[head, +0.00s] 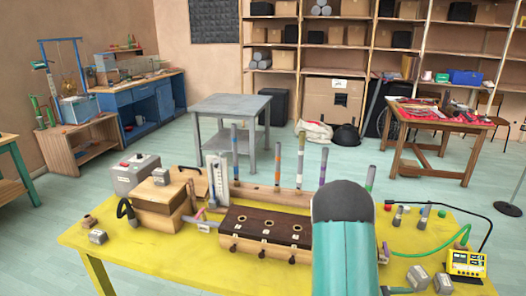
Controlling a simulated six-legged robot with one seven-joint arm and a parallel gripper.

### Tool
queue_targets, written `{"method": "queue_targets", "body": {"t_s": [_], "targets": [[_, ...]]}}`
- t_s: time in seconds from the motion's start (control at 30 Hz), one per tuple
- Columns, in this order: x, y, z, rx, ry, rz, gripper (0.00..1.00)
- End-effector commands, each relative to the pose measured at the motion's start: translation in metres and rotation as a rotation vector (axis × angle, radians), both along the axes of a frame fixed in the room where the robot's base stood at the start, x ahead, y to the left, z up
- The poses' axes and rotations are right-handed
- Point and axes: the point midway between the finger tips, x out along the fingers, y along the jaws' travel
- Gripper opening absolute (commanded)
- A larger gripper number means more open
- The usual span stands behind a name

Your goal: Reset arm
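A teal link of my arm with a dark grey rounded top (345,235) rises at the front of the yellow table, right of centre. My gripper's fingers do not show in the head view, so I cannot see whether they hold anything. The arm link hides part of the yellow table (140,245) and the right end of the dark wooden block (262,224) with round holes.
Upright coloured rods (300,158) stand behind the block. A wooden box (160,200) and grey box (136,174) are at left; a yellow meter (466,263) with cables is at right. A grey table (231,106) and open floor lie beyond.

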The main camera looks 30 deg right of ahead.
Motion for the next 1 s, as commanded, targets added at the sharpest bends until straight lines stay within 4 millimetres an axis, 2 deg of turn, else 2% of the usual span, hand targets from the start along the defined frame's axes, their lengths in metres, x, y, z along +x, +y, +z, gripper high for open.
{"method": "queue_targets", "body": {"t_s": [0.17,0.37,0.67,1.0], "targets": [[0.012,0.025,0.035,0.002,-0.159,-0.084,0.78],[0.025,0.074,0.074,0.056,-0.419,-0.203,0.78],[0.049,0.163,0.114,0.238,-0.822,-0.335,0.78],[0.076,0.278,0.160,0.574,-1.258,-0.430,0.78]]}}
